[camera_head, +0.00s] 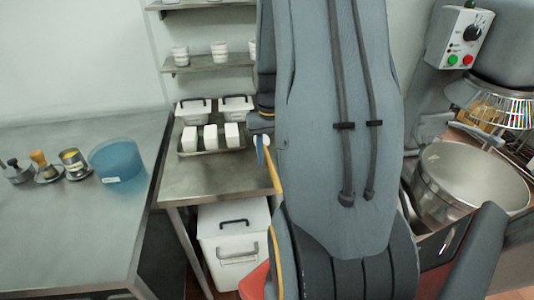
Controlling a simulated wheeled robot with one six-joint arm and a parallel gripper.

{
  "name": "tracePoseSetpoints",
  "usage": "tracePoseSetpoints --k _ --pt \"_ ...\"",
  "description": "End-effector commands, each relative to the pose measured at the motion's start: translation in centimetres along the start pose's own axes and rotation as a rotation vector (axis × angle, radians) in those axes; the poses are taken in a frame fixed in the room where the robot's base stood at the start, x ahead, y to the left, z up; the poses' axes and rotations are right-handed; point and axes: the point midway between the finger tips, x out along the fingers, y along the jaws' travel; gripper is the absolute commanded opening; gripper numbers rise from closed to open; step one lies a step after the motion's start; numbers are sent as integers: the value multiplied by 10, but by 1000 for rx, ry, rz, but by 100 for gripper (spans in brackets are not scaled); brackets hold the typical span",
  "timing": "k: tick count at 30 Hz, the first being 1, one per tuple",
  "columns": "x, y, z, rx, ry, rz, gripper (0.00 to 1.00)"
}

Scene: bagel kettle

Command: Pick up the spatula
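I cannot make out a spatula in the head view. My own grey arm fills the middle of the picture from top to bottom and hides what lies behind it. A narrow blue and yellow piece (268,163) shows at the arm's left edge, in front of the steel table; I cannot tell what it is. I cannot make out my gripper's fingertips, so I cannot tell whether it holds anything.
A steel counter (60,235) at left holds a blue container (118,160) and small pots. A low steel table (185,185) bears a tray of white boxes, with a white lidded bin (228,245) below. A mixer bowl (470,180) stands at right. Shelves (210,64) hang behind.

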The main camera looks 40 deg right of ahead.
Motion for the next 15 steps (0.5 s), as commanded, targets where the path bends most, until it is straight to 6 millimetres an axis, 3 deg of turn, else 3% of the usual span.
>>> tracePoseSetpoints --k 11,15 --pt "11 0 0 -1 1 0 37" --pt "11 0 0 -1 1 0 18"
